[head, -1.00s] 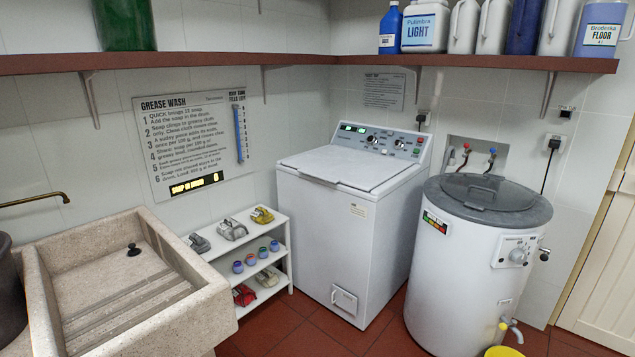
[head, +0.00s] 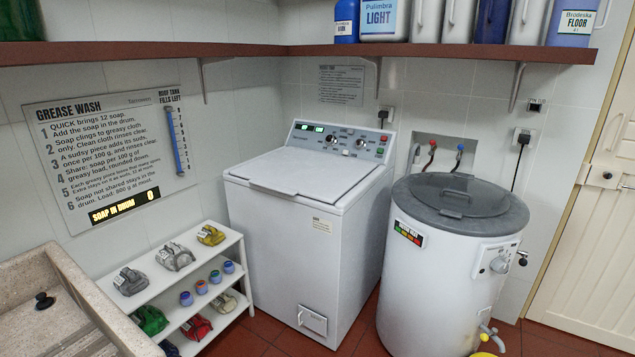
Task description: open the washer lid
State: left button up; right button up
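The washer (head: 300,255) is a white top-loading machine in the middle of the head view, against the back wall. Its flat white lid (head: 305,170) is shut and lies level on top. The control panel (head: 340,142) with green displays, knobs and buttons stands behind the lid. Neither of my grippers shows in the head view.
A round white tub with a grey lid (head: 460,200) stands close at the washer's right. A white shelf rack (head: 240,245) with cloths and small jars stands at its left. A stone sink (head: 60,275) is at lower left. A wall shelf (head: 450,50) holds bottles above.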

aim_at(324, 177)
jog(key=z, duration=0.3)
jog(key=i, duration=0.85)
jog(key=z, duration=0.05)
